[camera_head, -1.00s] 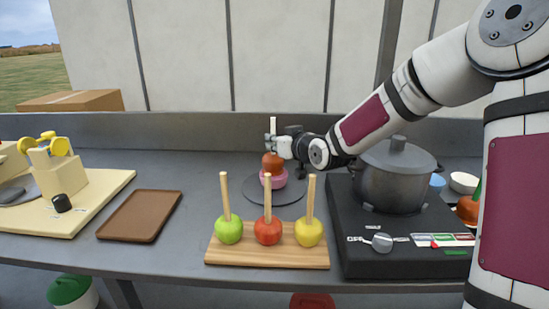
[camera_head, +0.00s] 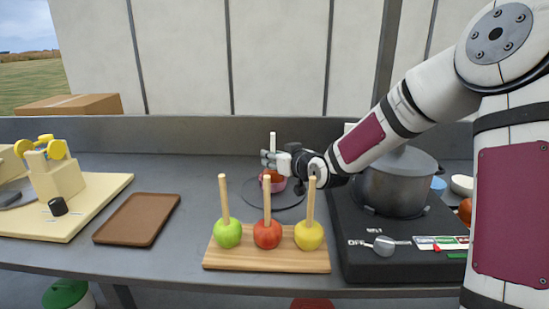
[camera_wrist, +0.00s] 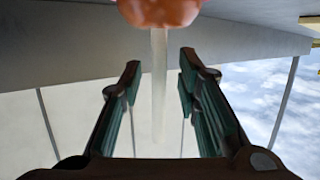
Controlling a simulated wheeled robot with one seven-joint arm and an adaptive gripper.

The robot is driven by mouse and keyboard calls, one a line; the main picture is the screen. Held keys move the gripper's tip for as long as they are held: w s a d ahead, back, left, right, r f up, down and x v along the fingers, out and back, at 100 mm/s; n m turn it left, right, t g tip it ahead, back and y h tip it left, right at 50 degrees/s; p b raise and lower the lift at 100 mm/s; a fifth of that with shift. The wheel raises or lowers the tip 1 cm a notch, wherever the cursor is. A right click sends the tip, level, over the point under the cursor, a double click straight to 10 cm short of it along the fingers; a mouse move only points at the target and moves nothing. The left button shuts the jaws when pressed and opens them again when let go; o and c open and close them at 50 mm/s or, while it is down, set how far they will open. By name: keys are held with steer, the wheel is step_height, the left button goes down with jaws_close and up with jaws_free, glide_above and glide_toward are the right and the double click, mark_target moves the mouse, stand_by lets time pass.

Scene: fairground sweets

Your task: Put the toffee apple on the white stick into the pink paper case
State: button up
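The toffee apple (camera_head: 267,178) is orange-red with an upright white stick (camera_head: 273,140). It sits down in the pink paper case (camera_head: 274,187), its lower part hidden by the case wall. In the wrist view the toffee apple (camera_wrist: 160,10) shows at the top, with the white stick (camera_wrist: 159,95) running between my fingers. My gripper (camera_head: 268,158) is at stick height just above the apple. In the wrist view my gripper (camera_wrist: 160,68) is open, with a gap on each side of the stick.
The case stands on a dark round plate (camera_head: 290,201). In front is a wooden board (camera_head: 265,262) with green, red and yellow apples on tall wooden sticks. A pot (camera_head: 392,188) on a black stove is at right. A brown tray (camera_head: 138,219) lies left.

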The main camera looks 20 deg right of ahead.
steer(key=shift+r, duration=0.25)
steer(key=p+v, duration=0.3)
steer(key=v, duration=0.9)
steer(key=shift+f, duration=0.1)
